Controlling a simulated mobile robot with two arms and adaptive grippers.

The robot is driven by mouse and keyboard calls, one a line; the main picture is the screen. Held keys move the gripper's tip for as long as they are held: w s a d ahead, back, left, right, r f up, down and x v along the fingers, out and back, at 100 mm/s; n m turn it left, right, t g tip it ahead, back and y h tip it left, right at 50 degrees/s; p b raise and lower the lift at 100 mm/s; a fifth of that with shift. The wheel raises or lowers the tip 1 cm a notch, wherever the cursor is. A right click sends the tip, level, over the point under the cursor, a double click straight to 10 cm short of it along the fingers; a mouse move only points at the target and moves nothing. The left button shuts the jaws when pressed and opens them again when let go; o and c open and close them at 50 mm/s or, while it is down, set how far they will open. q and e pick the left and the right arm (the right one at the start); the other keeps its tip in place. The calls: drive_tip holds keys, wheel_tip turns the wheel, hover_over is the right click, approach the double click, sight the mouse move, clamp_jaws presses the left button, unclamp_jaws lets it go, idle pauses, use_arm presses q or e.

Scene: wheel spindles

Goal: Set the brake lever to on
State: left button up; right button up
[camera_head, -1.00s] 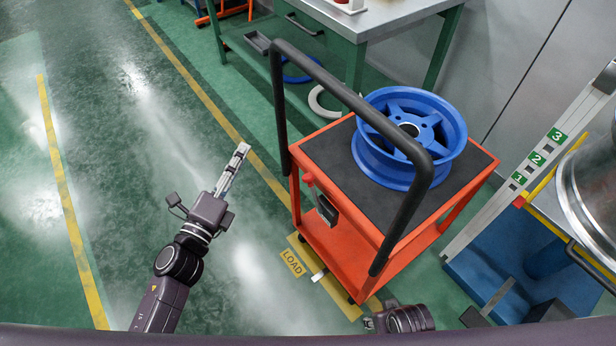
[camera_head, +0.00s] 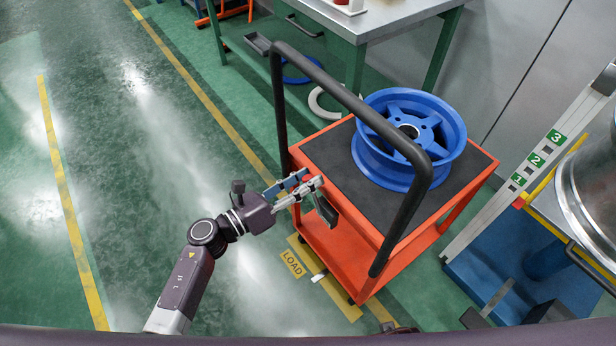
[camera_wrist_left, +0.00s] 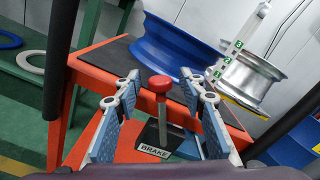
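The brake lever has a red knob (camera_wrist_left: 160,83) on a grey rod, rising from a dark housing with a "BRAKE" label (camera_wrist_left: 154,151) in the left wrist view. My left gripper (camera_wrist_left: 166,80) is open, with its two blue-padded fingers on either side of the knob and a gap to each. In the head view my left gripper (camera_head: 305,186) is at the near left side of the orange cart (camera_head: 345,275) and hides the knob; part of the dark brake housing (camera_head: 326,210) shows beside it. My right gripper is not visible; only a small part of my right arm shows at the bottom edge.
A blue wheel (camera_head: 410,135) lies on the cart's dark top. The cart's black handle (camera_head: 350,100) arches above the left gripper. A green workbench (camera_head: 355,25) stands behind. A lift with number signs (camera_head: 537,158) stands at right. The floor left of the cart is clear.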

use_arm(q)
drive_tip(key=shift+w+d, duration=0.25)
drive_tip(key=shift+d, duration=0.05)
clamp_jaws()
idle(0.3)
